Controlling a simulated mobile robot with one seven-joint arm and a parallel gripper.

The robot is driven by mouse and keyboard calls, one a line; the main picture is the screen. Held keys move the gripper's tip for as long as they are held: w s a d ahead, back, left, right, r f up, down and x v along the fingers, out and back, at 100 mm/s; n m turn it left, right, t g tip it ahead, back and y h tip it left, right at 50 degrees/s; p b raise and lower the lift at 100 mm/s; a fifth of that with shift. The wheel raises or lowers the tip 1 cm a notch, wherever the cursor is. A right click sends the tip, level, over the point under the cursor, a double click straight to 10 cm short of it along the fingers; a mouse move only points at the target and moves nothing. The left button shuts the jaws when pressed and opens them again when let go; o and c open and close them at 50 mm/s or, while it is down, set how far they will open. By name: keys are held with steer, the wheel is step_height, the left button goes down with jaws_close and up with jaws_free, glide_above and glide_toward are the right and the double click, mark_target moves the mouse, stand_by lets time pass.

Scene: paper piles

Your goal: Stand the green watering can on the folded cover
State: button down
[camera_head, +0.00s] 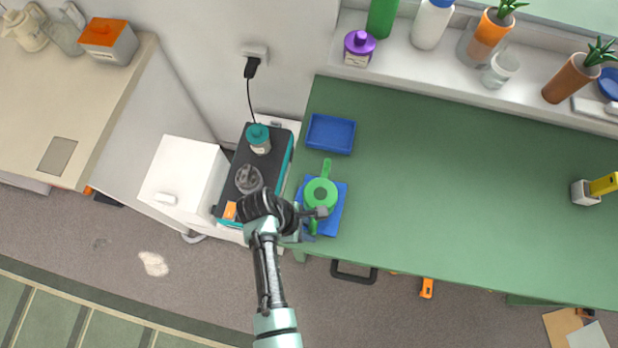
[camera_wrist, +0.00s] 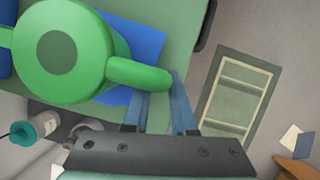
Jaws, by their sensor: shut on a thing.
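The green watering can (camera_head: 320,192) is at the left end of the green table, over a flat blue square that looks like the folded cover (camera_head: 337,217). Its spout points to the back of the table. In the wrist view the can (camera_wrist: 62,52) is large at the upper left, with the blue cover (camera_wrist: 150,42) showing around it. My gripper (camera_head: 314,217) is shut on the can's handle, which lies between the two fingers in the wrist view (camera_wrist: 160,95). The can looks upright; I cannot tell whether its base touches the cover.
A blue tray (camera_head: 330,134) lies just behind the can. A dark cart (camera_head: 268,165) with a teal-capped bottle (camera_head: 258,139) stands left of the table. The table's middle (camera_head: 450,190) is clear. Bottles and potted plants line the back ledge.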

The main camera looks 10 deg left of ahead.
steer(key=c, duration=0.7)
jaws_free()
steer(key=shift+c, duration=0.2)
steer(key=shift+r, duration=0.1)
